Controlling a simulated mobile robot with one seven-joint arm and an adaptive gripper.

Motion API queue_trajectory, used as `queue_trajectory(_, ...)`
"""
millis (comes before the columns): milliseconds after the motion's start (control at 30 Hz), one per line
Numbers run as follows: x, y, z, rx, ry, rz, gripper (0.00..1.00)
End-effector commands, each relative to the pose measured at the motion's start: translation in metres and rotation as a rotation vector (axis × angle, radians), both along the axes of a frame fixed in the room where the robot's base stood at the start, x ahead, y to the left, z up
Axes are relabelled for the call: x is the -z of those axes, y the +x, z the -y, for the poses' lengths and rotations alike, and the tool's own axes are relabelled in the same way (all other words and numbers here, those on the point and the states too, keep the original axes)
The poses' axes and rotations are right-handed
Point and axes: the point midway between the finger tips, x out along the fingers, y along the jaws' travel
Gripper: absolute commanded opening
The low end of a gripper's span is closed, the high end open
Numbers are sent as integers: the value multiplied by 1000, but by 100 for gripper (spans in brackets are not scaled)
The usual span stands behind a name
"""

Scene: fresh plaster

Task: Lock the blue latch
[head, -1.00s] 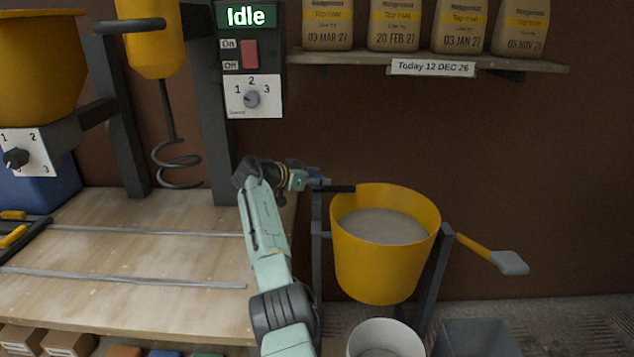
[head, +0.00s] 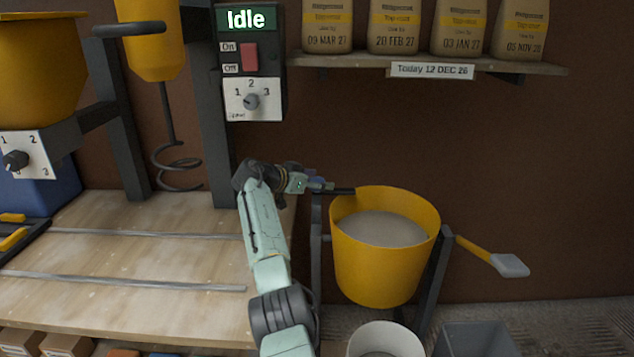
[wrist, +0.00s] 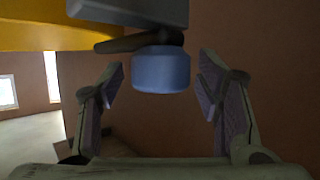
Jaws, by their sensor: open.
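The blue latch (wrist: 161,72) shows in the wrist view as a rounded blue knob under a grey block, with a dark lever (wrist: 128,43) beside and behind it. My gripper (wrist: 160,80) is open, one finger on each side of the knob, with gaps on both sides. In the head view my gripper (head: 308,184) is at the left rim of the yellow tilting bucket (head: 375,265), which holds grey plaster (head: 383,229). The latch is mostly hidden there by my gripper. Whether it is locked cannot be told.
A white bucket (head: 385,342) and a grey bin (head: 475,340) stand below the yellow bucket. A yellow-handled paddle (head: 508,264) sticks out to its right. The wooden bench (head: 130,265) lies to the left. A control box (head: 252,60) reads Idle.

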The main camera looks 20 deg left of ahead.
Motion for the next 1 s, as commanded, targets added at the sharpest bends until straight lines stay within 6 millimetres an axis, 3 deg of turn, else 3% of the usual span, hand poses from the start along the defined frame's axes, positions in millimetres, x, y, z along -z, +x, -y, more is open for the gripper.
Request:
queue_trajectory(267, -7, -15, -9, -2, 1, 3, 59)
queue_trajectory(700, -40, -87, -43, -1, 0, 1, 59)
queue_trajectory(1000, -46, -100, -49, 1, -1, -1, 59)
